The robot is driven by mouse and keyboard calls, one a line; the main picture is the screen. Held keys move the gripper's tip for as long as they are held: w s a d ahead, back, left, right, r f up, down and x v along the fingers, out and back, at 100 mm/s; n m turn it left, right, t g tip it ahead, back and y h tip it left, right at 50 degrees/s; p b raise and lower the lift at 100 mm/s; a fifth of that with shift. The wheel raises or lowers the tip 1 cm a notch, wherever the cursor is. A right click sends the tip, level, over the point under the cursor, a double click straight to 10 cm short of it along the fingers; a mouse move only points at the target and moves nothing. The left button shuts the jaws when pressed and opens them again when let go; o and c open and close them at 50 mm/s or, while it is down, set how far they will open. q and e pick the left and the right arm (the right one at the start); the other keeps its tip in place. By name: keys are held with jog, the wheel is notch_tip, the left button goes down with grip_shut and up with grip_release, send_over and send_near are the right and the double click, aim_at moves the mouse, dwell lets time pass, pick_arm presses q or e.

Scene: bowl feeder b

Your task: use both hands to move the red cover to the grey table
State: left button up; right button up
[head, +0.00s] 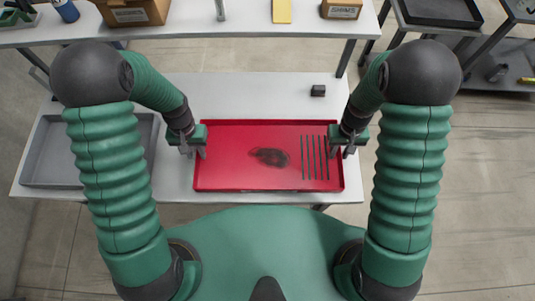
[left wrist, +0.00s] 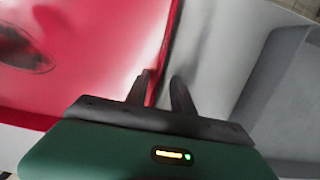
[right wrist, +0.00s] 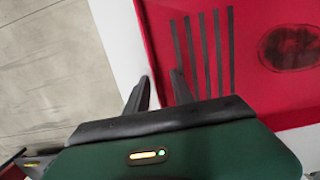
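The red cover (head: 232,160), a shallow rectangular piece with a dark oval patch and several dark slots, lies flat on a pale table (head: 245,95). My left gripper (head: 193,148) is at its left edge. In the left wrist view the fingers (left wrist: 163,82) are apart, straddling the red rim (left wrist: 168,45), with a gap visible. My right gripper (head: 345,145) is at the right edge. In the right wrist view its fingers (right wrist: 160,82) are apart, one over the red side (right wrist: 152,35) and one outside it. I cannot tell which surface is the grey table.
A grey tray (head: 42,150) lies left of the cover, partly behind my left arm. A small black block (head: 318,90) sits behind the cover. A rear bench (head: 185,30) holds cardboard boxes (head: 133,13) and a yellow item (head: 281,11). A black tray (head: 440,10) stands back right.

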pick_arm(q)
jog(key=shift+d, duration=0.15)
jog(key=c, duration=0.5)
pick_arm(e)
jog(key=shift+d, duration=0.15)
jog(key=c, duration=0.5)
pick_arm(q)
jog(key=shift+d, duration=0.2)
grip_shut()
pick_arm(e)
jog(key=shift+d+f, duration=0.1)
jog(key=shift+d, duration=0.1)
grip_shut()
pick_arm(q)
jog(key=shift+w+a+r, duration=0.1)
pick_arm(e)
jog(key=shift+a, duration=0.1)
